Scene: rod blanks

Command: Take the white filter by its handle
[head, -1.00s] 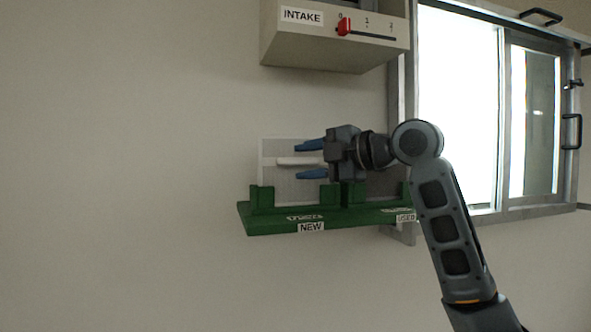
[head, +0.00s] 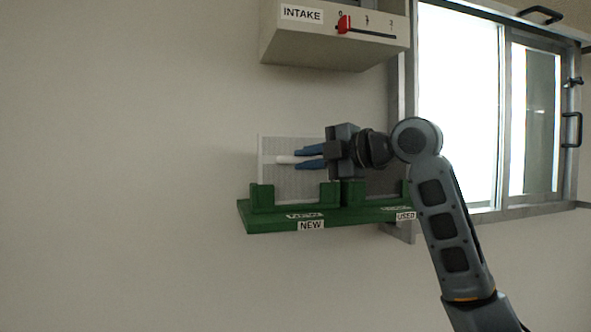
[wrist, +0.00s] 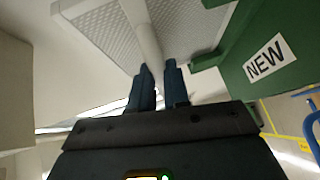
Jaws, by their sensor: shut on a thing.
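The white filter (head: 288,184) stands upright in the left slot of the green rack, above the NEW label. Its mesh panel also shows in the wrist view (wrist: 185,25). Its white handle (head: 285,159) runs sideways across the panel in the head view. My gripper (head: 298,159) is shut on the handle, with one blue finger above it and one below. In the wrist view, the fingers (wrist: 160,68) close on the handle (wrist: 142,32) from both sides. The handle's right part is hidden by the gripper.
The green rack (head: 270,222) also has a slot marked USED at the right, where a grey panel (head: 385,182) stands behind my arm. The INTAKE box (head: 310,52) with a red slider (head: 344,24) hangs above. A framed window (head: 480,115) is at right. The wall at left is clear.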

